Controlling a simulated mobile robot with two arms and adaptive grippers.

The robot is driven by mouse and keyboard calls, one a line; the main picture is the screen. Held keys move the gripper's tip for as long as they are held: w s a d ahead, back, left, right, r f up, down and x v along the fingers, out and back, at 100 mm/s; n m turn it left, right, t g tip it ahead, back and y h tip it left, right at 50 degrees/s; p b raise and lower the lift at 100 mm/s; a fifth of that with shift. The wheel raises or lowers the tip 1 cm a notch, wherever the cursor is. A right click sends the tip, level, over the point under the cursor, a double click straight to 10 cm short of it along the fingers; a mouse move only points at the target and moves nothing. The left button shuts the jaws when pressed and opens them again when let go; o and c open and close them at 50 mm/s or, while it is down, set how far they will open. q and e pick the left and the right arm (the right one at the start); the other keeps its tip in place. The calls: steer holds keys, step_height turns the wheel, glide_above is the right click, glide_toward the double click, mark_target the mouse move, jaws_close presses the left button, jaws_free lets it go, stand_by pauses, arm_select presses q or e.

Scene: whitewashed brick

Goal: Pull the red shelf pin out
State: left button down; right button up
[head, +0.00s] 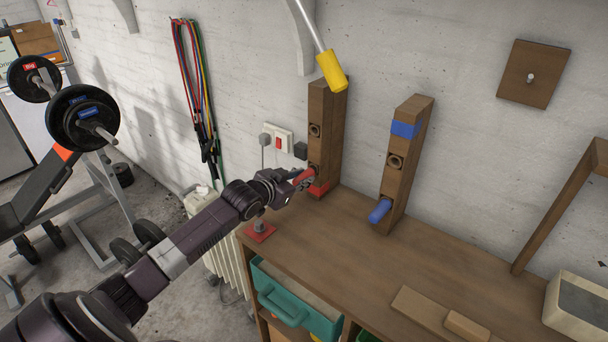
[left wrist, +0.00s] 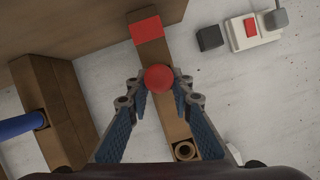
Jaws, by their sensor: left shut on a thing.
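The red shelf pin (head: 303,176) is at the lowest hole of the left wooden post (head: 325,132), just above that post's red band (head: 319,189). My left gripper (head: 290,184) is shut on the pin. In the left wrist view, the pin's round red end (left wrist: 158,78) sits between the fingertips of my left gripper (left wrist: 159,88), with the post (left wrist: 174,116) behind it. How deep the pin sits in the hole is hidden. My right gripper is not in view.
A second post (head: 403,165) with a blue band holds a blue pin (head: 380,211) low down. A yellow-ended rod (head: 331,72) hangs near the left post's top. A wall socket (head: 279,139) is beside that post. Wooden blocks (head: 418,308) lie on the bench (head: 350,235).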

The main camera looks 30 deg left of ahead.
arm_select(q)
steer(key=s+p, duration=0.4)
steer(key=s, duration=0.2)
steer(key=shift+a, duration=0.2)
stand_by(0.9)
steer(key=shift+s, duration=0.1)
steer(key=shift+r, duration=0.1)
step_height(320, 180, up, 8)
steer(key=p, duration=0.8)
stand_by(0.4)
stand_by(0.6)
